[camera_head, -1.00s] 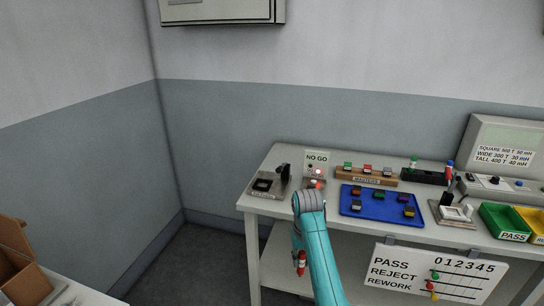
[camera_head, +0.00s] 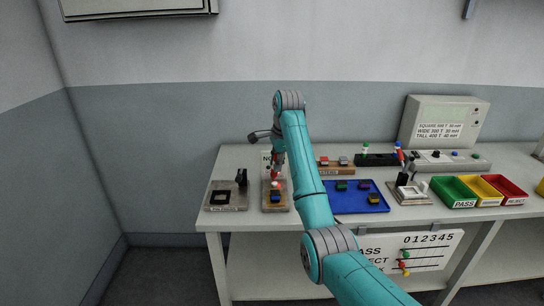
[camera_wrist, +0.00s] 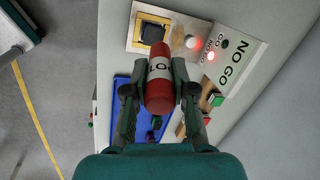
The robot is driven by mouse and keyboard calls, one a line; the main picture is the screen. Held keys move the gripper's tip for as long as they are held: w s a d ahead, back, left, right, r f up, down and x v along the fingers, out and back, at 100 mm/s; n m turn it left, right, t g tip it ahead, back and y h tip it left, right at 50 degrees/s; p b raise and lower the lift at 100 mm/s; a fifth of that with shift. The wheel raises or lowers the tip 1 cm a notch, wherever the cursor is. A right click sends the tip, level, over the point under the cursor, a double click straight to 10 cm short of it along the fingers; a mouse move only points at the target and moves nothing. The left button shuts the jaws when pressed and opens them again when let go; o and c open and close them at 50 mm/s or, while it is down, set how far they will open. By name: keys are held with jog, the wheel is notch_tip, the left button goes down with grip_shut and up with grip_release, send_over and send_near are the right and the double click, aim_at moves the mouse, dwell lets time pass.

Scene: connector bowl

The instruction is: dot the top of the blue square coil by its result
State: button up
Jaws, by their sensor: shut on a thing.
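My gripper (camera_wrist: 158,95) is shut on a red marker (camera_wrist: 159,85) with a white lettered band. In the head view the red marker (camera_head: 274,172) hangs above the back of the gauge plate (camera_head: 268,207). A square coil (camera_wrist: 153,30) with a dark top and yellow frame sits on that plate, apart from the marker; in the head view the coil (camera_head: 275,196) looks blue and yellow. The NO GO sign (camera_wrist: 231,58) stands beside it with a red lamp (camera_wrist: 211,56) lit. The marker's tip is hard to make out.
Left of the gauge is another fixture (camera_head: 226,196) with a black upright. A blue tray (camera_head: 345,207) with several coils lies to the right. Further right are a marker rack (camera_head: 376,160), a white-based fixture (camera_head: 409,192), a meter (camera_head: 440,128) and green (camera_head: 456,193), yellow and red bins.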

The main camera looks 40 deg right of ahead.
jog(key=shift+w+d+r+m, duration=0.1)
jog(key=shift+d+r+m, duration=0.2)
jog(key=shift+d, duration=0.25)
jog(key=shift+s+x, duration=0.25)
jog(key=shift+x, duration=0.7)
jog(key=shift+s+x, duration=0.2)
jog(key=shift+x, duration=0.8)
jog(key=shift+s+x, duration=0.25)
jog(key=shift+x, duration=0.7)
jog(key=shift+f, duration=0.7)
jog(key=shift+r, duration=0.1)
jog(key=shift+w+r+v, duration=0.1)
jog(key=shift+w+v, duration=0.15)
jog(key=shift+v, duration=0.85)
jog(key=shift+w+r+v, duration=0.1)
jog(key=shift+w+v, duration=0.2)
jog(key=shift+v, duration=0.85)
jog(key=shift+w+v, duration=0.25)
jog(key=shift+v, duration=0.85)
jog(key=shift+f, duration=0.15)
